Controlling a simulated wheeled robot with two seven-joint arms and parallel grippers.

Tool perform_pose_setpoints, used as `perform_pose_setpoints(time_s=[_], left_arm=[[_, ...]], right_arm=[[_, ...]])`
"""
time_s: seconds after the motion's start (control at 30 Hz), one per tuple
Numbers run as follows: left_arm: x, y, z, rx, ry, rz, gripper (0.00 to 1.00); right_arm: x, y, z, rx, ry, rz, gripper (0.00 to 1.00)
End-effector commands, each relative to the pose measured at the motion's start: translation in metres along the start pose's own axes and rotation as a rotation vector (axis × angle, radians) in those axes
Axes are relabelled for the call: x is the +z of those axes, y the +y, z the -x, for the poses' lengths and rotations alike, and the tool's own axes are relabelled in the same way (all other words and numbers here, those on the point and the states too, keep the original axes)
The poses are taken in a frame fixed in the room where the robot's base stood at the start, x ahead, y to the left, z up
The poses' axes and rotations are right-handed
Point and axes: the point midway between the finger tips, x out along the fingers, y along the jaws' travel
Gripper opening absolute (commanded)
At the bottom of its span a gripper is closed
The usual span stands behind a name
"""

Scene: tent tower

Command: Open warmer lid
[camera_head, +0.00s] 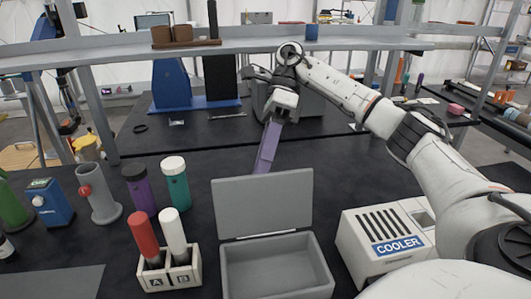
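A grey open-topped box (277,270), which looks like the warmer, stands at the front centre of the dark table. Its flat grey lid (264,203) stands upright at the back rim, so the box is open and its inside looks empty. My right arm comes in from the right and reaches over behind the lid. My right gripper (267,145) points down, apart from the lid; a long purple piece extends from it. I cannot tell whether that piece is its fingers or something held. My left gripper is not in view.
A white cooler (385,240) stands right of the box. A rack (170,272) with red-capped and white-capped tubes stands left. Purple (139,190) and teal (175,185) bottles and a grey cylinder (99,195) stand behind it. A shelf (235,47) crosses the back.

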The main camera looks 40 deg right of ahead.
Motion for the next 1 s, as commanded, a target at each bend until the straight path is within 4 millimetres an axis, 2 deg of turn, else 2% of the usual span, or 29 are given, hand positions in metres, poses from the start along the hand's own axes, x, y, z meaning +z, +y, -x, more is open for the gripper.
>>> perform_pose_setpoints(time_s=[0.2,0.27,0.47,0.83,1.0], left_arm=[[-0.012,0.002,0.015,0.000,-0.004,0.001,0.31],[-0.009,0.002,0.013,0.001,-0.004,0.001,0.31],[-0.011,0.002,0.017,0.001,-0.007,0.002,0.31],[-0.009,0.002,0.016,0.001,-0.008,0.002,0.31],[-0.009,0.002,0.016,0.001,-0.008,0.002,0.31]], right_arm=[[0.002,0.004,0.032,-0.004,-0.004,-0.002,0.28],[0.002,0.002,0.033,-0.002,0.000,0.000,0.28],[0.001,0.002,0.054,-0.005,-0.003,-0.002,0.28],[0.001,0.001,0.077,-0.004,0.000,0.000,0.28],[0.002,0.001,0.082,0.010,0.008,0.003,0.28]])
